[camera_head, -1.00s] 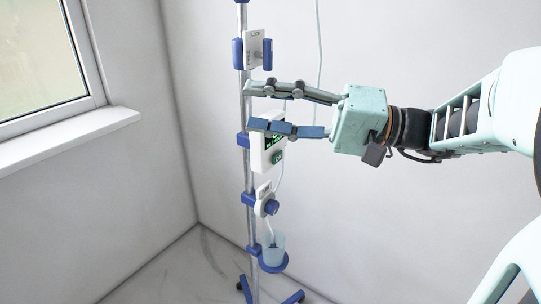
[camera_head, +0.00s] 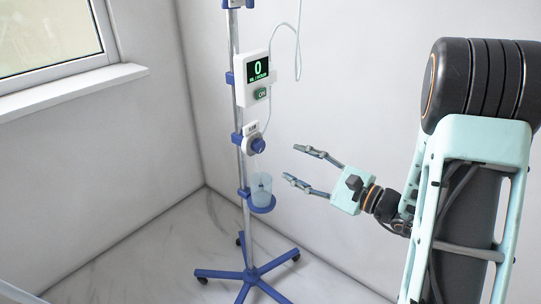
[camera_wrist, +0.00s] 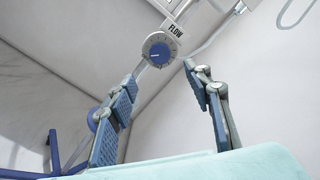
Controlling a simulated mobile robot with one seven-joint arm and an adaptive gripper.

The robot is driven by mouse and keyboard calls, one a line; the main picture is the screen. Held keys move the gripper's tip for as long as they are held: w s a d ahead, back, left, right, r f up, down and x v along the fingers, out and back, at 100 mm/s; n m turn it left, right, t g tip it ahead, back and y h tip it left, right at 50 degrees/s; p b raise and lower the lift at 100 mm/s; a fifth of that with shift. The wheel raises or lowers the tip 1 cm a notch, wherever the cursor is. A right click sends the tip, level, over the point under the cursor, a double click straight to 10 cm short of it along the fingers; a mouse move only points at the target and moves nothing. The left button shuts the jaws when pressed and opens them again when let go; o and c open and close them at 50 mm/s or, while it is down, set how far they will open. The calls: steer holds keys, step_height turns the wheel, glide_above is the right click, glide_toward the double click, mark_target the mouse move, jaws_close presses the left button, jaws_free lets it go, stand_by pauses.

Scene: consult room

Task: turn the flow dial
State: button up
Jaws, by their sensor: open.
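The flow dial (camera_head: 258,145) is a round blue knob on a white housing, clamped to the pole below the pump box. It also shows in the wrist view (camera_wrist: 159,52), under a plate reading FLOW, ahead of and between my fingers. My gripper (camera_head: 290,163) is open and empty, to the right of the dial and slightly lower, apart from it. In the wrist view both fingers (camera_wrist: 160,88) stand well spread with nothing between them. The pump box (camera_head: 257,76) on the pole displays a green 0 and an ON button.
The pole stands on a blue five-legged wheeled base (camera_head: 247,274). A clear cup in a blue holder (camera_head: 262,203) hangs below the dial. A tube (camera_head: 299,45) loops from the pump. The window sill (camera_head: 75,90) is at left. The floor to the right of the stand is clear.

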mark_target(262, 147)
steer(key=b+x, duration=0.1)
steer(key=x, duration=0.9)
steer(key=shift+w+a+b, duration=0.2)
steer(key=shift+a+b, duration=0.05)
steer(key=shift+b, duration=0.05)
steer(key=c, duration=1.1)
steer(key=shift+c, duration=0.2)
